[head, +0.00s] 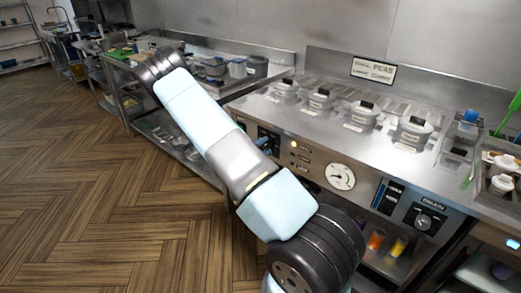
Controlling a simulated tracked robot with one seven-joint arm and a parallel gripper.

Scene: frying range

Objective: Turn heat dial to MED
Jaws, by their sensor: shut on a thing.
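The frying range's front panel (312,165) faces me to the right of my arm. A dark plate (270,133) sits at the panel's left part, partly covered by my arm, with a small bluish part by it. I cannot make out a heat dial, its pointer or a MED mark there. A round white gauge (341,177) with a needle is further right.
A black knob (424,221) sits on a plate marked DRAIN at the right. Several white-lidded pots (363,115) stand in the range top. Orange and yellow cups (376,240) stand in the lower opening. The wooden floor (90,190) to the left is clear.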

